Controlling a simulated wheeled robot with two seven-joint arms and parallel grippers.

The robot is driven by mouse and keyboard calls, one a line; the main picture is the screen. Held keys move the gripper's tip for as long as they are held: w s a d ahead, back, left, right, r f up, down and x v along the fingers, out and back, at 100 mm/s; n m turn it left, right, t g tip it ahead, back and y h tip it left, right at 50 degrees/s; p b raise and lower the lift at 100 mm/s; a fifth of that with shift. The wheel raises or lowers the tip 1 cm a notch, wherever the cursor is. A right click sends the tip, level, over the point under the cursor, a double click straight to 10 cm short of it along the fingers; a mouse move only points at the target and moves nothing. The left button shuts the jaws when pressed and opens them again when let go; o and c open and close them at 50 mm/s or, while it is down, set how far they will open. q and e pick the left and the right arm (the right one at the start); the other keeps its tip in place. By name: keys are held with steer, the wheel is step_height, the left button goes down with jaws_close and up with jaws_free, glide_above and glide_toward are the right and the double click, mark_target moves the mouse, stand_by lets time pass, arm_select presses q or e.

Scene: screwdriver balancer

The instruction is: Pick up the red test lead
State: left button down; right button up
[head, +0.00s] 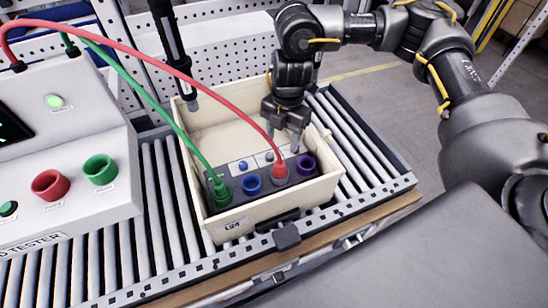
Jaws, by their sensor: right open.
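The red test lead (206,78) arcs from the top of the tester at the left to its red plug (280,171), which sits upright in a socket of the dark panel in the cream bin (320,192). My right gripper (284,137) points down into the bin, just above and behind the red plug. Its fingers are apart and nothing shows between them. The red cable passes close to the fingers; I cannot tell whether they touch. My left gripper is out of view.
A green lead (172,120) is plugged at the panel's left. Blue (251,184) and purple (306,165) sockets flank the red plug. The tester (60,150) has empty red and green sockets. A black hanging tool (172,42) is behind the bin. The bin stands on a roller conveyor (362,146).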

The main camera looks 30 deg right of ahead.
mark_target(280, 163)
steer(key=shift+w, duration=0.2)
steer(key=shift+s+a+f, duration=0.1)
steer(key=shift+s+f, duration=0.1)
steer(key=shift+f, duration=0.2)
steer(key=f, duration=0.3)
steer(key=shift+s+f, duration=0.25)
steer(key=shift+f, duration=0.45)
steer(key=shift+w+a+f, duration=0.1)
steer(key=shift+f, duration=0.05)
steer(key=shift+f+p, duration=0.15)
steer(key=shift+p, duration=0.25)
steer(key=f, duration=0.4)
steer(key=shift+s+a+f+p, duration=0.2)
steer(key=shift+a+f+p, duration=0.05)
steer(key=shift+f+p, duration=0.15)
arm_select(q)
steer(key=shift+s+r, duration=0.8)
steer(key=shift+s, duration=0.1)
arm_select(e)
steer(key=shift+c, duration=0.4)
